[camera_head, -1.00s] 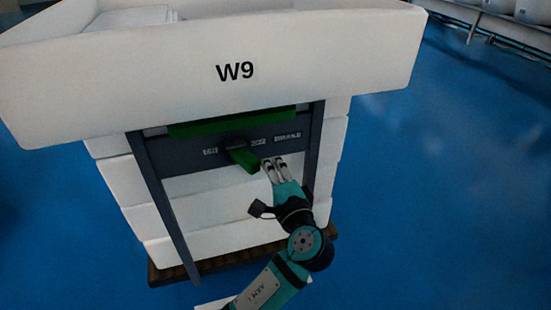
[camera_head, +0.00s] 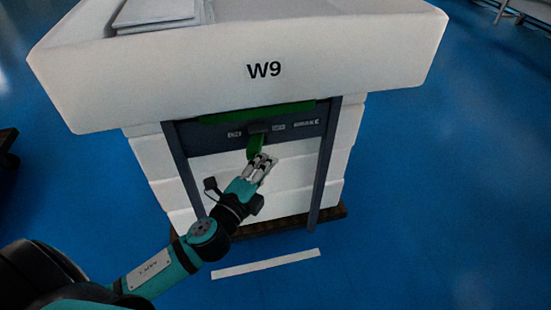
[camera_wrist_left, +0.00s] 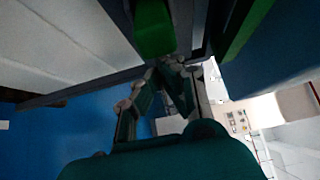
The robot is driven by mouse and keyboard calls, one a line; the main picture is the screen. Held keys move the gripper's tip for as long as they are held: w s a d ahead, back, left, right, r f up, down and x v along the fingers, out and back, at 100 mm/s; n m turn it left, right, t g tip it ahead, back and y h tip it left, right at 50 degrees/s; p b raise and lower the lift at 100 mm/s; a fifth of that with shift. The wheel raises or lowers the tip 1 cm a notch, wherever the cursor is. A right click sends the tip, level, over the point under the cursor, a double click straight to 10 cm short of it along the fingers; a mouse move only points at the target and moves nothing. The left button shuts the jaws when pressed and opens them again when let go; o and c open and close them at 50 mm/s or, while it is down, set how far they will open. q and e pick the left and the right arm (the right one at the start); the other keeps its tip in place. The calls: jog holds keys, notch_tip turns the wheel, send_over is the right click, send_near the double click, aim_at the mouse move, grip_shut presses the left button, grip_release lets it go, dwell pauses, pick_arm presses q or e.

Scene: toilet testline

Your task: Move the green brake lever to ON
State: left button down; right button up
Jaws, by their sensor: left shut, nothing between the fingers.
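The green brake lever (camera_head: 254,147) hangs from a dark pivot on the panel under the W9 bin. Its handle points almost straight down, slightly to the left. My left gripper (camera_head: 264,159) is shut and empty, at the lower right of the handle's free end; I cannot tell whether they touch. In the left wrist view the green handle (camera_wrist_left: 153,28) is just beyond the fingers (camera_wrist_left: 160,72). The small white labels on the dark panel (camera_head: 279,127) are too blurred to read surely. My right gripper is not in view.
The white bin marked W9 (camera_head: 330,65) overhangs the panel, with a green bar (camera_head: 300,110) beneath its front. Dark legs (camera_head: 326,170) stand on both sides of the panel. White blocks lie behind. The blue floor (camera_head: 430,200) on the right is open.

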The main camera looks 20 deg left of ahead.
pick_arm(q)
jog(key=a+h, duration=0.1)
jog(key=s+a+m+h, duration=0.1)
jog(key=shift+s+m+h, duration=0.1)
jog(key=shift+m+h, duration=0.2)
jog(key=shift+a, duration=0.2)
dwell(0.4)
jog(key=v, duration=1.2)
jog(key=shift+r, duration=0.15)
jog(key=shift+d, duration=0.1)
